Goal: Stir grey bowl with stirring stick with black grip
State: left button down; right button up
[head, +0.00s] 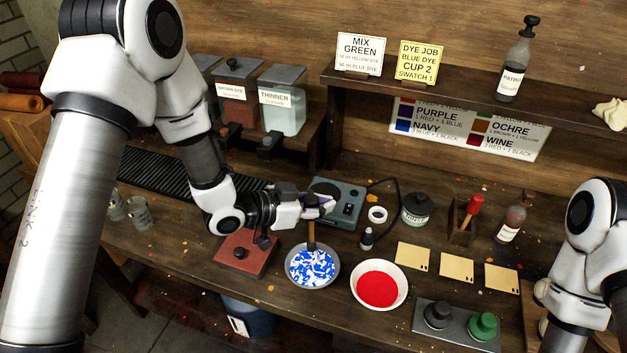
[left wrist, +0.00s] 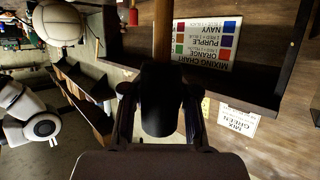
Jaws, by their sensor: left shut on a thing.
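The grey bowl (head: 290,277) stands on the bench and holds a streaky mix of blue and white. My left gripper (head: 318,206) is above the bowl's far side, shut on the stirring stick (head: 311,236). The stick's wooden shaft points down, and its lower end meets the blue and white contents. In the left wrist view the black grip (left wrist: 160,98) sits between the fingers, with the wooden shaft (left wrist: 162,38) beyond it.
A white bowl of red liquid (head: 403,284) stands close right of the grey bowl. A dark red plate with a knob (head: 246,258) is close left. A grey-blue device (head: 338,190) is behind. Tan swatches (head: 456,267) and a tray with black and green knobbed pieces (head: 457,335) lie right.

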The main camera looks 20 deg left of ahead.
pick_arm(q)
notch_tip(320, 180, down, 9)
jog(key=b, duration=0.7)
jog(key=shift+f, duration=0.2)
jog(key=shift+d, duration=0.15)
